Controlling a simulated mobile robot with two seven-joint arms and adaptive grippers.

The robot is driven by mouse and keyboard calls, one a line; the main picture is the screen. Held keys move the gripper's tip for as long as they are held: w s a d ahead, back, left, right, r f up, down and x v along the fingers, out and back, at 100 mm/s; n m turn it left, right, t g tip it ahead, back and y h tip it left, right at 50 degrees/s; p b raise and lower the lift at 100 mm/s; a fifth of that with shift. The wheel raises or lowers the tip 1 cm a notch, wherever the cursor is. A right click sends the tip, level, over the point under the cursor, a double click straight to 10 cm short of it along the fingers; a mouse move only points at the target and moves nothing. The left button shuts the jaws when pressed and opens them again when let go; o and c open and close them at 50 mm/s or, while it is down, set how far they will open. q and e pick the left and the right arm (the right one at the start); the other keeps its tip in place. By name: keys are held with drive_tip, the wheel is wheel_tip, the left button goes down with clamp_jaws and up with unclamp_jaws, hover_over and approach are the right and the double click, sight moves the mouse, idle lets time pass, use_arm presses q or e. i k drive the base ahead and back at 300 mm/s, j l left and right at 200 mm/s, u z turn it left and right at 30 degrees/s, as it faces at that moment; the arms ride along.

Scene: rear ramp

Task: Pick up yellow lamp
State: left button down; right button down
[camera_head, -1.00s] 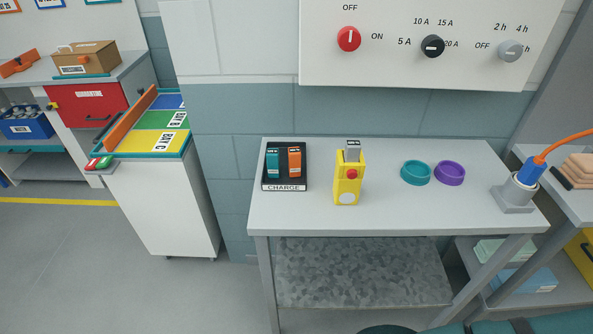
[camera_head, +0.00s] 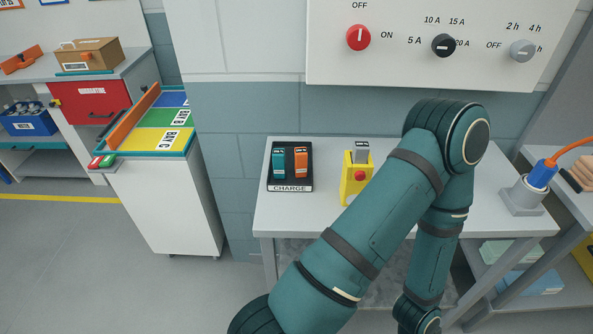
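A yellow lamp (camera_head: 353,179) stands upright on the light grey table (camera_head: 285,221). It has a red button on its front and a grey piece at its top. Its lower right part is hidden behind one of my teal arms, which rises from the bottom of the view and bends back down to the right of the lamp. Neither gripper is in view, and nothing visible holds the lamp.
A black charge tray (camera_head: 290,187) with a teal and an orange item sits left of the lamp. A grey socket with a blue plug (camera_head: 541,175) and orange cable stands at the right. A panel with knobs (camera_head: 455,45) hangs above. My arm covers the table's middle right.

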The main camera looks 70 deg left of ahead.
sight(350, 187)
drive_tip(key=u, duration=1.55)
drive_tip(key=k+j+z, duration=0.15)
drive_tip(key=i+j, duration=0.05)
drive_tip(key=j, duration=0.05)
